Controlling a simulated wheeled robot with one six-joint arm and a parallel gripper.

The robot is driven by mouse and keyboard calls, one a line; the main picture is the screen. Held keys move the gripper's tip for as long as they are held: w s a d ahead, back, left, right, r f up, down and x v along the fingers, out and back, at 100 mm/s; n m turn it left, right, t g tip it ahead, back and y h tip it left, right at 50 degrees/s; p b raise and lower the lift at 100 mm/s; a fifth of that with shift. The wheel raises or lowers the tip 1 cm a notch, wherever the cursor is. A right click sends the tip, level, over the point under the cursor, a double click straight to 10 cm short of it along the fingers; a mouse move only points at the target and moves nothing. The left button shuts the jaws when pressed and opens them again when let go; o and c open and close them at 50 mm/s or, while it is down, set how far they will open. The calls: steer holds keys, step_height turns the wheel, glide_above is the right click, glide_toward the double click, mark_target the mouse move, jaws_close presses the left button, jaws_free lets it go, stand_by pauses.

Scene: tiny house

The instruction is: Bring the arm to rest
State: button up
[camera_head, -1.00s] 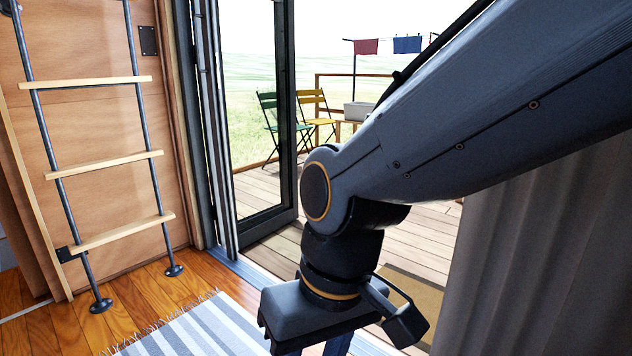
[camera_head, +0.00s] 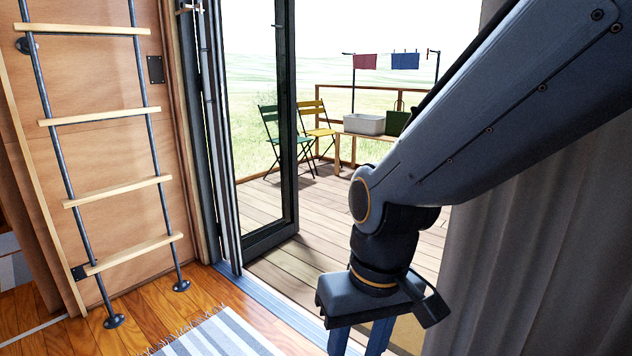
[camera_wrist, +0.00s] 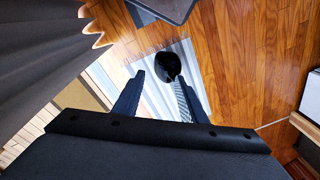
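My gripper (camera_head: 358,343) hangs pointing down below my arm, in front of the open doorway in the head view. Its two blue fingers are cut off by the lower edge there. In the wrist view my gripper (camera_wrist: 164,76) has its fingers well apart, with nothing held between them. My arm comes in from the upper right and bends at the wrist joint.
Below the gripper lies a striped rug (camera_head: 222,335) on the wooden floor (camera_wrist: 235,60). A small black thing (camera_wrist: 167,66) shows between the fingers, seemingly lower down. A grey curtain (camera_head: 540,220) hangs at right; a ladder (camera_head: 105,195) stands left. The deck (camera_head: 300,215) lies outside.

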steer(key=s+d+r+m+h+p, duration=0.1)
steer(key=s+d+r+m+p, duration=0.1)
steer(key=d+r+p, duration=1.1)
steer(key=shift+d+r+m+p, duration=0.35)
steer(key=shift+r+m+p, duration=0.8)
steer(key=shift+p, duration=2.55)
